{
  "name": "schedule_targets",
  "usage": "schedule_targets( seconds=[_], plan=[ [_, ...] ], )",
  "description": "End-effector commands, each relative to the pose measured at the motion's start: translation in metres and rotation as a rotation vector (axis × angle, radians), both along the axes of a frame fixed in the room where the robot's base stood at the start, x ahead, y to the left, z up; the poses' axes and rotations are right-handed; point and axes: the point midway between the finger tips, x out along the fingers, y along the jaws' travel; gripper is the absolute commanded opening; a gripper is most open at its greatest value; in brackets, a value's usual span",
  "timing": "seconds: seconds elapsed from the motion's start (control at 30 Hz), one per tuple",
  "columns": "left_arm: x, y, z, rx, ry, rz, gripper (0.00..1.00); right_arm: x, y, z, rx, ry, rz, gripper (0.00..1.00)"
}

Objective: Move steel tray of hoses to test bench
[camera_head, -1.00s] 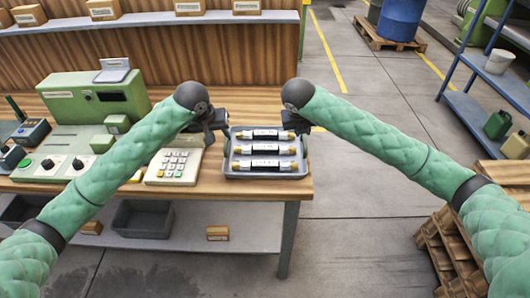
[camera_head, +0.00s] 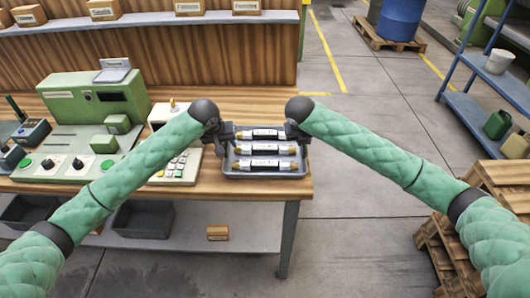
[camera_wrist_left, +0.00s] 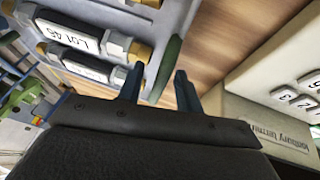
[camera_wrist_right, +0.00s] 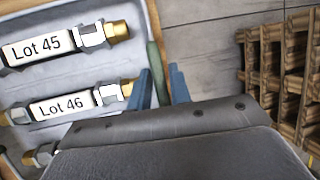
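The steel tray (camera_head: 232,172) lies on the wooden bench near its right corner. It holds several dark hoses with brass ends and white labels; in the right wrist view one reads Lot 45 (camera_wrist_right: 38,48) and one Lot 46 (camera_wrist_right: 62,106). My left gripper (camera_head: 222,140) is at the tray's left end. In the left wrist view its open fingers (camera_wrist_left: 158,88) stand on either side of a green handle (camera_wrist_left: 168,66). My right gripper (camera_head: 296,132) is at the right end. Its fingers (camera_wrist_right: 161,84) straddle the other green handle (camera_wrist_right: 155,62) and look open, with a narrow gap.
A keypad terminal (camera_head: 178,170) stands close left of the tray, with a green machine (camera_head: 90,105) beyond. The bench ends just right of the tray. Wooden pallets (camera_head: 450,245) and a blue shelf rack (camera_head: 470,115) stand at the right. Open floor (camera_head: 370,190) lies between.

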Motion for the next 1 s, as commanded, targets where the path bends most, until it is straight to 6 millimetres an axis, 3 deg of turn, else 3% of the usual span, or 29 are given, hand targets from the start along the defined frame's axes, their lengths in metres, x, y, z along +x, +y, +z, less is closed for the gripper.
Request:
schedule_targets(
  seconds=[0.3, 0.4, 0.5, 1.0],
  plan=[
    [0.0007, -0.0002, -0.0013, 0.0, 0.0, 0.0, 0.33, 0.0005, -0.0003, -0.0014, 0.0, 0.0, 0.0, 0.18],
    [0.0006, -0.0001, -0.0013, 0.0, -0.001, 0.0, 0.14, 0.0005, -0.0003, -0.0014, 0.0, 0.0, 0.0, 0.0],
    [0.0007, -0.0001, -0.0012, 0.0, -0.001, 0.0, 0.0, 0.0004, -0.0003, -0.0013, 0.0, 0.0, 0.0, 0.0],
    [0.001, -0.0001, 0.0057, 0.0, -0.002, 0.0, 0.0, 0.0007, -0.0003, 0.0053, 0.0, -0.001, -0.001, 0.0]
  ],
)
